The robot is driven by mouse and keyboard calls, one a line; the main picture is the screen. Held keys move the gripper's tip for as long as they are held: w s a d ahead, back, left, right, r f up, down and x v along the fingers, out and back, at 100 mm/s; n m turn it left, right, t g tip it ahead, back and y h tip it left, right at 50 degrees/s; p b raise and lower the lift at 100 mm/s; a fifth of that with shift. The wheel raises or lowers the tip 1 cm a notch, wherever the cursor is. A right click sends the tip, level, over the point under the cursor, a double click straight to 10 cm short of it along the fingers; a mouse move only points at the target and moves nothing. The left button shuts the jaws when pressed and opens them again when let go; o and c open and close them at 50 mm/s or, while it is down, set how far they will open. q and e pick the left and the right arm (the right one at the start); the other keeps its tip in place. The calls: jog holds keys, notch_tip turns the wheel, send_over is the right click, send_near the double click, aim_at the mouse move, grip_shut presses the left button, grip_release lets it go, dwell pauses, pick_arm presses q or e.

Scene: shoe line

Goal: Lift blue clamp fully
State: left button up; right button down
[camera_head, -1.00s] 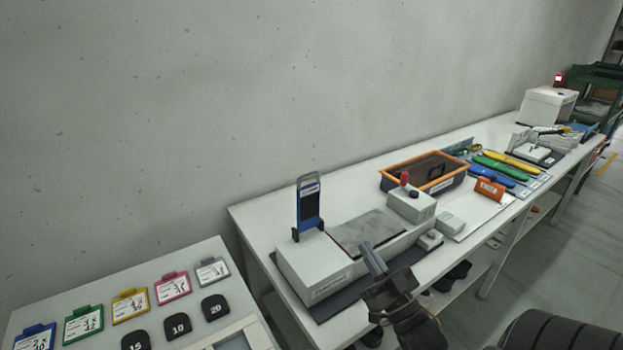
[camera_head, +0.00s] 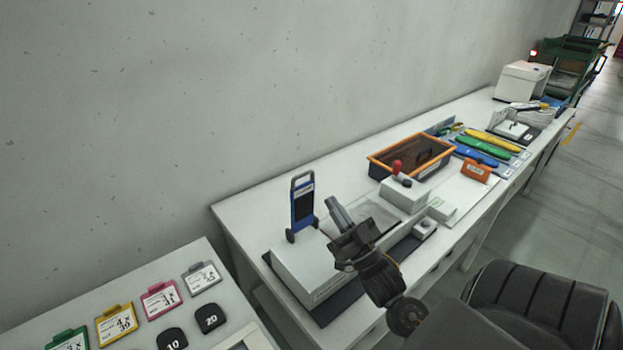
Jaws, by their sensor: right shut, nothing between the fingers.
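The blue clamp (camera_head: 303,204) is a tall blue frame with a dark panel and black feet. It stands upright at the left end of the white machine (camera_head: 311,279) on the long table. My right gripper (camera_head: 336,210) is shut and empty, over the machine's grey top plate, a little to the right of the clamp. A gap shows between them in this view. My left gripper is not in view.
An orange-rimmed bin (camera_head: 411,156) stands behind the machine's right end.

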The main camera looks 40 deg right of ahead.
aim_at(303, 202)
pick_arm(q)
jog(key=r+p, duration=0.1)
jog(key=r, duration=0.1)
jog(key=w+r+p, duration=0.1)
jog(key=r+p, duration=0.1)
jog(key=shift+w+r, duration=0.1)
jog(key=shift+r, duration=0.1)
pick_arm(e)
jog(key=w+r, duration=0.1)
jog(key=w, duration=0.6)
jog(key=shift+w+r, duration=0.4)
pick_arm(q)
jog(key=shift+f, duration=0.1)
pick_arm(e)
jog(key=shift+w, duration=0.1)
